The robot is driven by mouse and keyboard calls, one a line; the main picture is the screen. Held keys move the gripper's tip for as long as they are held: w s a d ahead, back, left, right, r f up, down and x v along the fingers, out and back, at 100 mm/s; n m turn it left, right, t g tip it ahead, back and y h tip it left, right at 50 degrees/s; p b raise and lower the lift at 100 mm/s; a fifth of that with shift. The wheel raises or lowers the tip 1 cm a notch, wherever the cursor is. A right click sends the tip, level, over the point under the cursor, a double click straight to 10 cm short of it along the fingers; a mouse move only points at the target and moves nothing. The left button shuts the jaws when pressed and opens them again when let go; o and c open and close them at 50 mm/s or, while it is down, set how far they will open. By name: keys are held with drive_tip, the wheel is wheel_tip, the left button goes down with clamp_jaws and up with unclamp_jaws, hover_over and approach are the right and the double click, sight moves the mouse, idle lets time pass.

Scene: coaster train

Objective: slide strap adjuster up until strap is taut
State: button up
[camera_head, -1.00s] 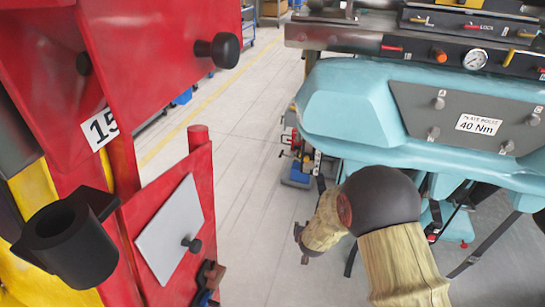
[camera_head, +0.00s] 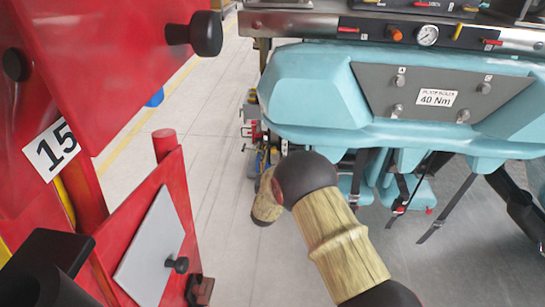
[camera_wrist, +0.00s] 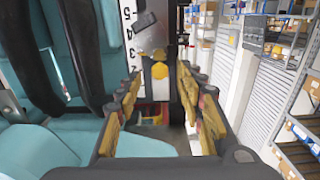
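My gripper (camera_wrist: 160,82) shows in the wrist view with its yellow-brown fingers spread wide to left and right. I cannot tell whether that strip is the strap. No strap adjuster can be made out for sure, and nothing is clearly held. In the head view, dark straps (camera_head: 450,205) hang below the teal car body (camera_head: 310,95). My arm's forearm and dark joint hide the gripper there.
A red stand (camera_head: 110,70) with a black knob (camera_head: 203,34) and a grey plate (camera_head: 152,248) is close on the left. A metal bench with a gauge (camera_head: 427,36) is behind the car. In the wrist view, shelves (camera_wrist: 295,95) stand at right. Floor is open between stand and car.

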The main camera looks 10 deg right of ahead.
sight(274, 150)
drive_tip(key=shift+x, duration=1.35)
drive_tip(key=shift+c, duration=0.9)
drive_tip(key=c, duration=0.8)
clamp_jaws()
